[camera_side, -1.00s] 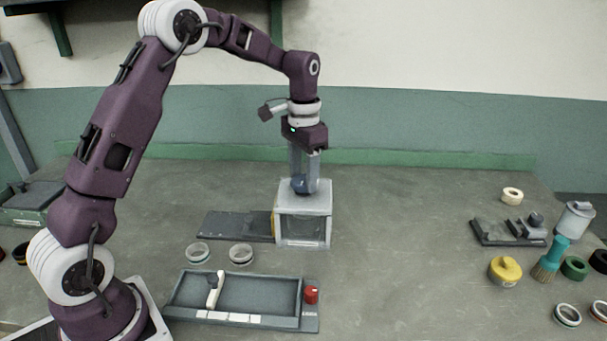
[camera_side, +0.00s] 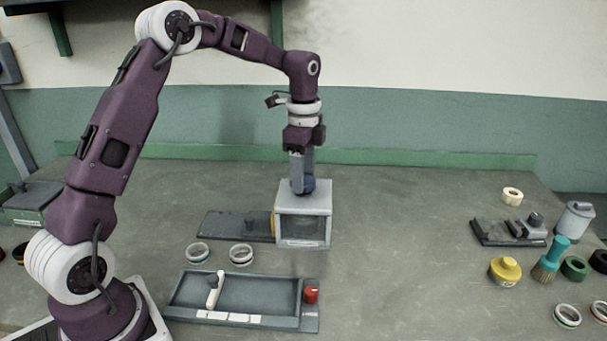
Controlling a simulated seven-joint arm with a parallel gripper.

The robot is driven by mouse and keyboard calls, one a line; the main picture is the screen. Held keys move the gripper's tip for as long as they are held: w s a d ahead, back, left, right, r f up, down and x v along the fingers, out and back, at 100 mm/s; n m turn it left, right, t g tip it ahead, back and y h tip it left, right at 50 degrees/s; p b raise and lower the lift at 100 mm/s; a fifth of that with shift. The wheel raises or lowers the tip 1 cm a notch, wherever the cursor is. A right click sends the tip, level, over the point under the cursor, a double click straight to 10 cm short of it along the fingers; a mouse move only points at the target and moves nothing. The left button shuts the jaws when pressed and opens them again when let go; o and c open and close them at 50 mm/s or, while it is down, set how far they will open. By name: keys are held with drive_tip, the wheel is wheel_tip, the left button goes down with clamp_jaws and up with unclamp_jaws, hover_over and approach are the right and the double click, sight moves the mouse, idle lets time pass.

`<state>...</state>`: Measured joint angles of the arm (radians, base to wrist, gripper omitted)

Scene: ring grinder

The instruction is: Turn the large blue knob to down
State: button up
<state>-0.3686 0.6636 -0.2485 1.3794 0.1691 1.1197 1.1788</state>
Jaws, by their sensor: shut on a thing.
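The large blue knob (camera_side: 309,185) sits on top of the grey box-shaped machine (camera_side: 304,228) in the middle of the bench. My gripper (camera_side: 303,182) points straight down and is shut on the knob. The fingers hide much of the knob, so I cannot tell which way it points. The machine's front shows a dark window.
A dark plate (camera_side: 222,224) adjoins the machine on the left. Two rings (camera_side: 241,254) lie in front of it. A grey tray (camera_side: 255,293) with a white lever and a red knob (camera_side: 311,295) is nearer.

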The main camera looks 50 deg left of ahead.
drive_tip(key=m, duration=0.5)
drive_tip(key=shift+r, duration=0.1)
drive_tip(key=shift+m, duration=0.3)
idle(0.4)
drive_tip(key=o, duration=1.4)
drive_tip(key=shift+c, duration=0.2)
wheel_tip(320, 180, up, 7)
